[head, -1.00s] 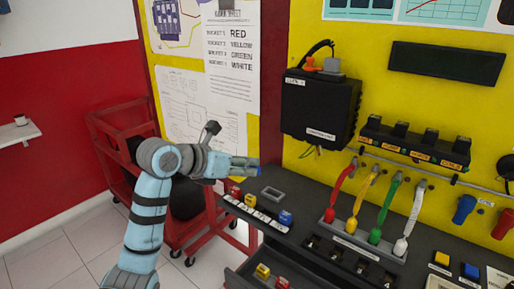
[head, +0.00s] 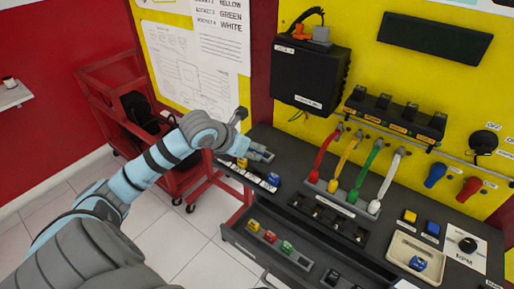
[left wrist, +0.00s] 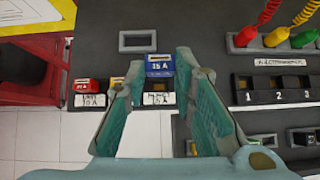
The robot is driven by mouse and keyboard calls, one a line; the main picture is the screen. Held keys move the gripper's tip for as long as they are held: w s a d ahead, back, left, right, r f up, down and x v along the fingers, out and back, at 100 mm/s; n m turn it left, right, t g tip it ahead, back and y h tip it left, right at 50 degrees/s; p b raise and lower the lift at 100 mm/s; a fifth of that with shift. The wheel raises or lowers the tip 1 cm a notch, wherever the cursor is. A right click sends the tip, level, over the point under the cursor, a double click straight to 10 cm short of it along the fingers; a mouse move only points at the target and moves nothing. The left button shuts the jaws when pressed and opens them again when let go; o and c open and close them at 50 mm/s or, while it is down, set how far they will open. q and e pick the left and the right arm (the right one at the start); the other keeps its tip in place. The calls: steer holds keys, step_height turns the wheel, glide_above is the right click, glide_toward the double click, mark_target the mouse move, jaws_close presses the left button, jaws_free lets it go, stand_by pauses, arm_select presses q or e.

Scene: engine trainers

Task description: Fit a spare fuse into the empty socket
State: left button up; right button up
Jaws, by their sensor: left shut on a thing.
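My left gripper (head: 264,155) is over the back left of the bench. The numbered socket block (head: 328,221) stands right of the gripper, with dark openings; I cannot tell which are empty. My right gripper is not in view.
An open drawer (head: 250,245) below holds yellow, red and green fuses. Coloured cables (head: 352,160) rise behind the sockets. A pale tray (head: 400,275) with a blue piece lies front right. A grey frame (left wrist: 138,41) lies behind the rack. A red cart (head: 100,100) stands left.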

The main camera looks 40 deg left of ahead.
arm_select(q)
steer(key=shift+g+y, duration=0.3)
step_height(320, 180, down, 5)
steer(key=b, duration=0.4)
steer(key=shift+f, duration=0.35)
steer(key=shift+b, duration=0.3)
steer(key=shift+f+b, duration=0.8)
stand_by(0.3)
